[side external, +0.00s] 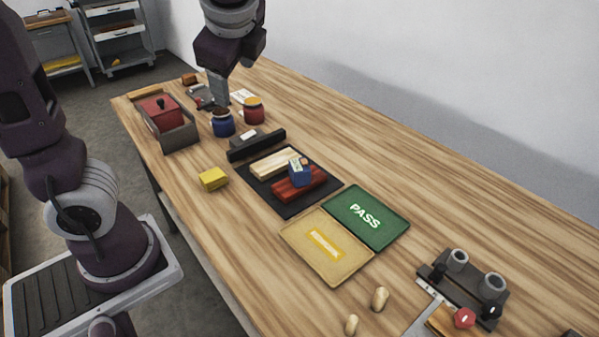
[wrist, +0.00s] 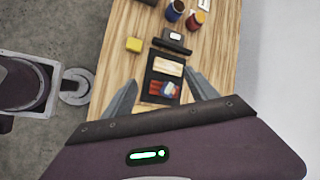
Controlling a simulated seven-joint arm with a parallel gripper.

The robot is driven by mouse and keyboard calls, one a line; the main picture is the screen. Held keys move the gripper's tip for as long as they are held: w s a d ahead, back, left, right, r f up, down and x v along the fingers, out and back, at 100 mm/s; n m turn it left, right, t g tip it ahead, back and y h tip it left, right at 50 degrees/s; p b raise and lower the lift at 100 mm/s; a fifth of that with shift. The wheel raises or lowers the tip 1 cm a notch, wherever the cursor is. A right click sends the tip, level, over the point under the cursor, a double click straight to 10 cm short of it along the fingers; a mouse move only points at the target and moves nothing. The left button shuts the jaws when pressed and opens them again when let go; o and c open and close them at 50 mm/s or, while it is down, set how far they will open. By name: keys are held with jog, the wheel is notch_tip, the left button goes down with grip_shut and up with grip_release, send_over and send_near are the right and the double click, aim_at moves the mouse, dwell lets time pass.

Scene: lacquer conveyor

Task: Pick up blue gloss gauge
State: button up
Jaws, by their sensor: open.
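A small blue block with a pale printed face, which looks like the blue gloss gauge (side external: 299,173), rests on a red ribbed block (side external: 298,187) on a black tray (side external: 268,198). In the wrist view the gauge (wrist: 169,89) shows at the right part of the red block, between my fingers in the picture but far below them. My gripper (side external: 219,102) is open and empty, high over the far part of the table. Its two grey fingers (wrist: 161,78) show spread apart in the wrist view.
A cream block (side external: 274,162) lies beside the red one, with a dark bar (side external: 256,145) behind. Blue (side external: 222,124) and red (side external: 254,111) jars stand farther back. A yellow block (side external: 213,179), green PASS mat (side external: 367,216) and yellow mat (side external: 326,247) lie around the tray.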

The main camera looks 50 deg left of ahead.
jog(key=w+m+t+y, duration=0.1)
jog(key=w+m+y, duration=0.3)
jog(key=w+m, duration=0.45)
jog(key=m+t+y, duration=0.2)
send_over(300, 176)
jog(key=d, duration=0.1)
jog(key=f, duration=0.1)
jog(key=shift+g, duration=0.4)
jog(key=f, duration=2.8)
jog(key=shift+s, duration=0.2)
jog(key=shift+w+a+f, duration=0.1)
jog(key=shift+a+f, duration=0.05)
jog(key=shift+f, duration=0.15)
jog(key=x, duration=0.4)
jog(key=r+x, duration=0.1)
jog(key=x, duration=0.1)
jog(key=shift+w+a+f, duration=0.15)
jog(key=shift+w+a, duration=0.15)
jog(key=shift+w, duration=0.2)
grip_shut()
